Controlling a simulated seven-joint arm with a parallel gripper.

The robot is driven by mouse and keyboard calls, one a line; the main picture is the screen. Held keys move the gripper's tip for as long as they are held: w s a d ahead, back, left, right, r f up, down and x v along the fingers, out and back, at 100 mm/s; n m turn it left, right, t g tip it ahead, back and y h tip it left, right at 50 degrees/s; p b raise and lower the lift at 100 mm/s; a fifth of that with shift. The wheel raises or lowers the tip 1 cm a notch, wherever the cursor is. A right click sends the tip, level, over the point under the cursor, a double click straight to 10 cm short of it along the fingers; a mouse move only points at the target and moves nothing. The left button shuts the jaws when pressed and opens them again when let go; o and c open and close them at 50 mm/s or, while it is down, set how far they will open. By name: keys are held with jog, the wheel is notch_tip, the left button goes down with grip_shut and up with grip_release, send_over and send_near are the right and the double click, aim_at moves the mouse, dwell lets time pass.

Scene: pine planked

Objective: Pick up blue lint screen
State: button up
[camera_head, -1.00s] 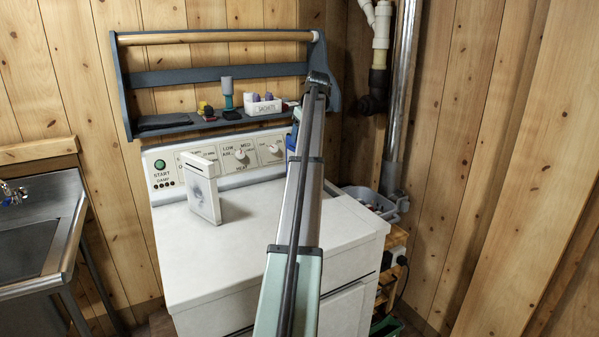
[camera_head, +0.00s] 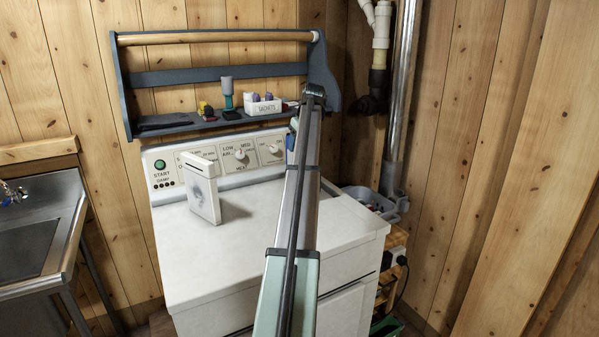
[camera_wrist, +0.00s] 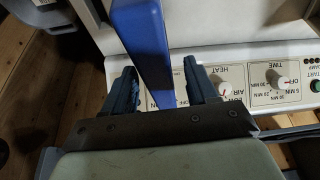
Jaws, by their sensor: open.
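The blue lint screen (camera_wrist: 141,45) is a narrow upright panel in the wrist view, running down between my fingers. In the head view only a small blue piece of it (camera_head: 290,142) shows beside my arm, at the back of the white dryer top. My gripper (camera_wrist: 158,72) is open, with one finger on each side of the screen. A gap shows on the right side; the left finger is close to it, and I cannot tell if it touches. In the head view my arm hides most of the gripper and screen.
A white slotted panel with a grey smudge (camera_head: 204,192) stands on the dryer top (camera_head: 250,250), left of my arm. Behind is the control panel (camera_head: 165,171). Above it, a blue-grey shelf (camera_head: 160,122) holds a white sachet box (camera_head: 263,107) and small items. The front dryer top is clear.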

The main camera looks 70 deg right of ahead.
jog(key=shift+f, duration=0.15)
jog(key=shift+c, duration=0.3)
grip_shut()
dwell(0.4)
